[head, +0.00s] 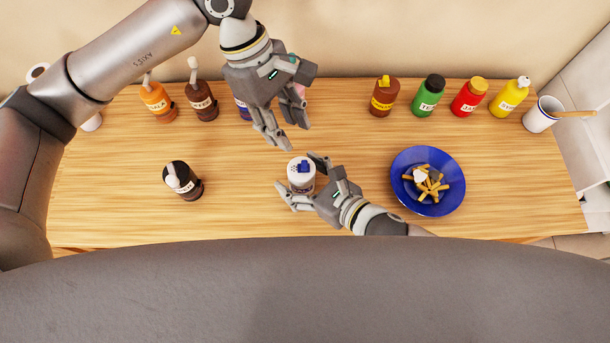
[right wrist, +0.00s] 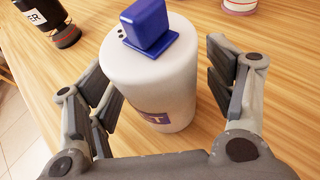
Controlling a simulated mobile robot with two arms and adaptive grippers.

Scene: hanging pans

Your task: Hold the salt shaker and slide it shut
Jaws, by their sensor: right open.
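The salt shaker (head: 301,178) is white with a blue sliding piece on top and stands upright on the wooden table. In the right wrist view the shaker (right wrist: 158,75) shows small dark holes beside the blue slide (right wrist: 150,28). My right gripper (head: 303,176) is open, with one finger on each side of the shaker. In the right wrist view a gap shows between the shaker and the right-hand finger; contact on the left is hard to tell. My left gripper (head: 292,137) is open and empty, above and behind the shaker, pointing down.
A blue plate (head: 447,198) of fries stands right of my right gripper. A dark pepper bottle (head: 188,181) stands to the left. Several sauce bottles, including a green one (head: 428,95) and a red one (head: 469,97), line the back. A white cup (head: 540,115) is at the far right.

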